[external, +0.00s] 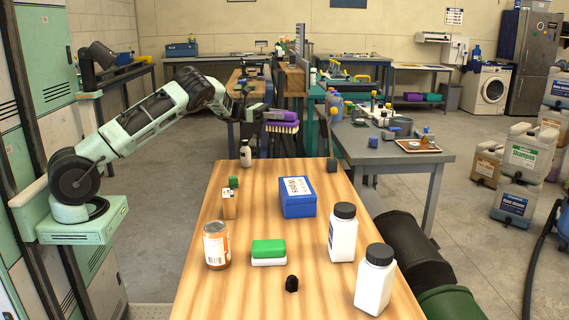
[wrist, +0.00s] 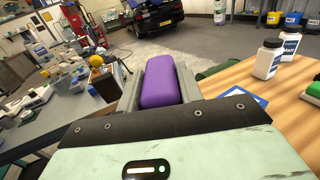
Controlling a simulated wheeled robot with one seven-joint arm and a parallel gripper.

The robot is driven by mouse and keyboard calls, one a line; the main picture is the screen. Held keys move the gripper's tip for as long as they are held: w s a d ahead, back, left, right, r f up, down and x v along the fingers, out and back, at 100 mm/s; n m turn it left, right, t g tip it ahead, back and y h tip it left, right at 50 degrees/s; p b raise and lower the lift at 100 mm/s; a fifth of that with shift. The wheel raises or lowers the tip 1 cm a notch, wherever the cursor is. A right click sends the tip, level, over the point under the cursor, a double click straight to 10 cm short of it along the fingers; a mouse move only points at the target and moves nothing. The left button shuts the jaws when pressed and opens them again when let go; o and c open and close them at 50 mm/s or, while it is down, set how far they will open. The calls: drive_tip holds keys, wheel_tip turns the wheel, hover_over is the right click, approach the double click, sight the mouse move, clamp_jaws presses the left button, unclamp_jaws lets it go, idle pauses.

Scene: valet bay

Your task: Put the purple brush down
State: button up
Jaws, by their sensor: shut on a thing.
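The purple brush (external: 281,118) has a purple back and pale bristles pointing down. My gripper (external: 268,117) is shut on it and holds it in the air, above and beyond the far end of the wooden table (external: 202,297). In the wrist view the brush's purple back (wrist: 161,82) lies between the two grey fingers of my gripper (wrist: 160,85). The bristles are hidden there.
The wooden table holds a blue box (external: 298,204), a green and white sponge (external: 268,252), a jar (external: 216,245), a small bottle (external: 246,153) and two white bottles (external: 343,233). A grey table (external: 433,157) stands behind right.

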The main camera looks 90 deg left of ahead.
drive_tip(key=s+a, duration=0.4)
drive_tip(key=shift+s+d+f, duration=0.1)
drive_tip(key=shift+f, duration=5.05)
drive_tip(key=shift+s+d+f, duration=0.1)
drive_tip(key=shift+f, duration=5.05)
drive_tip(key=shift+f, duration=0.15)
drive_tip(key=o, duration=1)
drive_tip(key=shift+o, duration=0.2)
